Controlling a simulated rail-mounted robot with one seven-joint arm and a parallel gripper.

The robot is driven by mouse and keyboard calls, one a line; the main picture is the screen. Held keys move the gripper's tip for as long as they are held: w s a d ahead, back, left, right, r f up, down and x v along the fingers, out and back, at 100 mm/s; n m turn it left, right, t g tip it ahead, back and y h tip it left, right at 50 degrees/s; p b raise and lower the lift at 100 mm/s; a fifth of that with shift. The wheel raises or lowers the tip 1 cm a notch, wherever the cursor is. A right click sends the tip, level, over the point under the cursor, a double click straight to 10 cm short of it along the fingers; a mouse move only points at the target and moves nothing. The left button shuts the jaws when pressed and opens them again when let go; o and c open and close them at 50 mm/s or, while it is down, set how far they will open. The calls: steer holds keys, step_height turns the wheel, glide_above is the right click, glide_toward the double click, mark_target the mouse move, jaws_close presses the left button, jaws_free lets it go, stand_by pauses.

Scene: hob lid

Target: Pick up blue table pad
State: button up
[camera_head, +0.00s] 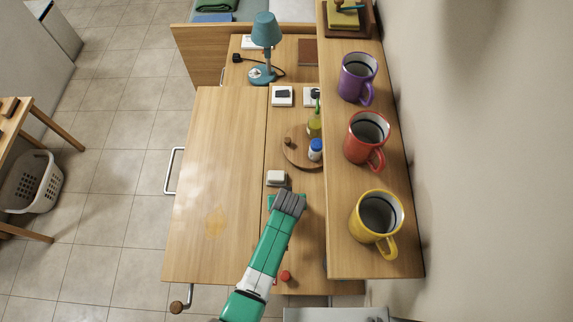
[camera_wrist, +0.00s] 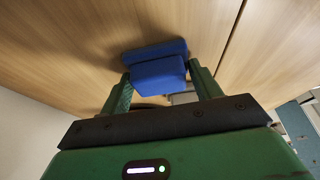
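The blue table pad (camera_wrist: 157,65) shows in the wrist view as a blue block with a wider, flat blue part behind it, close to a wooden surface. My gripper (camera_wrist: 160,80) has its two green fingers on either side of the block. Little or no gap shows at the block's edges, but I cannot tell whether the fingers press on it. In the head view my gripper (camera_head: 272,201) is low over the right part of the wooden table (camera_head: 215,160), beside the shelf. The pad is hidden there.
A small white block (camera_head: 277,178) lies just beyond my gripper. The raised shelf (camera_head: 345,215) on the right holds purple, red and yellow mugs (camera_head: 376,220). A teal lamp (camera_head: 265,45) stands behind.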

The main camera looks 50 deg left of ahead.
steer(key=shift+r, duration=0.1)
step_height(320, 180, up, 4)
steer(key=shift+f+p, duration=0.1)
steer(key=shift+p, duration=0.45)
steer(key=s+d, duration=0.3)
steer(key=s, duration=0.1)
steer(key=s+d+p, duration=0.1)
steer(key=s+d, duration=0.2)
steer(key=s, duration=0.1)
steer(key=s+d+r, duration=0.1)
steer(key=s+d, duration=0.2)
steer(key=s, duration=0.2)
steer(key=shift+d+p, duration=0.3)
steer(key=shift+p, duration=0.1)
